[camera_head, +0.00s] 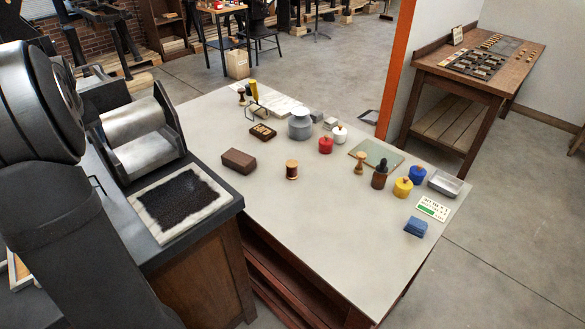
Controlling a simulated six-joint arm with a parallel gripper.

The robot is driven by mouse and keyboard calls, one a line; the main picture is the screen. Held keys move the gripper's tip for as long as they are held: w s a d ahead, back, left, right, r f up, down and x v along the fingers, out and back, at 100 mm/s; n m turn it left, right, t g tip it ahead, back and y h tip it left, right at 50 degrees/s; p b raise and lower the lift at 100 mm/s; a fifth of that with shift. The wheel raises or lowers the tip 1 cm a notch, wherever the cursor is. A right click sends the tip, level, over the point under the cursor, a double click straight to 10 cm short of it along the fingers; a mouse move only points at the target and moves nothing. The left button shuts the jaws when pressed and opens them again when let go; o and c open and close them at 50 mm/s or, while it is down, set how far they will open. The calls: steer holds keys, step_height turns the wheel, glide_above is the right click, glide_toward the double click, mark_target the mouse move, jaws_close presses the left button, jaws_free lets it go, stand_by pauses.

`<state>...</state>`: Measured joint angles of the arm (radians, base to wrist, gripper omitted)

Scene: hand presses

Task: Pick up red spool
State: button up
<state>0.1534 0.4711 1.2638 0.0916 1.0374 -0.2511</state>
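A small spool (292,170) stands upright on the pale table top, near the middle of the view. It has light wooden ends and dark reddish-brown winding. It stands free, with bare table around it. A bright red lidded pot (326,146) stands behind it to the right and is not spool-shaped. My arm's dark links fill the left edge of the view. My gripper is not in view.
A dark brown block (239,160) lies left of the spool. A grey round vessel (300,125) and a white pot (340,135) stand behind. A stamp (359,163), dark bottle (379,176) and yellow pot (403,187) stand right. The front table is clear.

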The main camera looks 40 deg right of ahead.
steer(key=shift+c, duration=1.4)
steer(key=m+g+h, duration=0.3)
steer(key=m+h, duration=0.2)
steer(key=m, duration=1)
glide_above(292, 163)
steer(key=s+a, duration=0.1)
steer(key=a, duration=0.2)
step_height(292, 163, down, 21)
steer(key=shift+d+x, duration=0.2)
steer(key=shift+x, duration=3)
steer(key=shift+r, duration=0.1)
